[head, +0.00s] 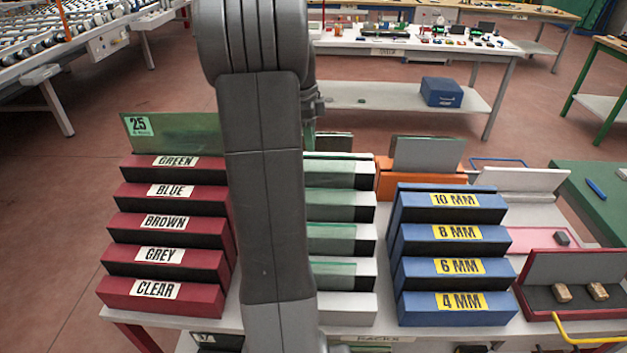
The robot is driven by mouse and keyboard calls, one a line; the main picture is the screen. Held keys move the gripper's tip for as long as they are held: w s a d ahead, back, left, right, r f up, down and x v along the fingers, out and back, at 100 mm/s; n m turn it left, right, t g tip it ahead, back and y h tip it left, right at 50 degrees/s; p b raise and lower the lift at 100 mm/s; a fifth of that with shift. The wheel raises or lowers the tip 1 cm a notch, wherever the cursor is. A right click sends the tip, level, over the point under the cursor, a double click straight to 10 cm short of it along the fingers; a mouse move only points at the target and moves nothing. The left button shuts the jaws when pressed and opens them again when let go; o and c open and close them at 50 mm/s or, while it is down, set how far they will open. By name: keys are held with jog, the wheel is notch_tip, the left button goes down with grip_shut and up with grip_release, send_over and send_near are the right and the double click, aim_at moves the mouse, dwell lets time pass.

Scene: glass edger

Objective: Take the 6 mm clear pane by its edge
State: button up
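I cannot single out the 6 mm clear pane. A white stepped rack (347,309) in the middle holds several panes with pale green edges, such as one pane (330,238); their thickness is not readable. A blue stepped rack (455,307) to its right has yellow labels, among them 6 MM (460,267), with no pane clearly visible in it. A red stepped rack (160,293) at left has colour labels, with CLEAR on its lowest, nearest step. My arm stands upright in front and hides the white rack's left part. My gripper does not show.
A green pane (185,135) tagged 25 stands behind the red rack. An orange holder (400,184) with a grey plate stands behind the blue one. An open dark red case (545,298) with two small blocks lies at right. A bench (400,95) stands behind, with floor between.

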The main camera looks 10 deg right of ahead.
aim_at(315, 162)
jog(key=shift+w+d+f+p, duration=0.1)
jog(key=shift+d+f+p, duration=0.15)
jog(key=shift+f, duration=1.2)
jog(key=shift+w+d+f+p, duration=0.1)
jog(key=shift+d+f+p, duration=0.15)
jog(key=shift+f, duration=1.25)
jog(key=shift+d+f+p, duration=0.25)
jog(key=shift+f, duration=1.2)
jog(key=shift+c, duration=0.2)
grip_shut()
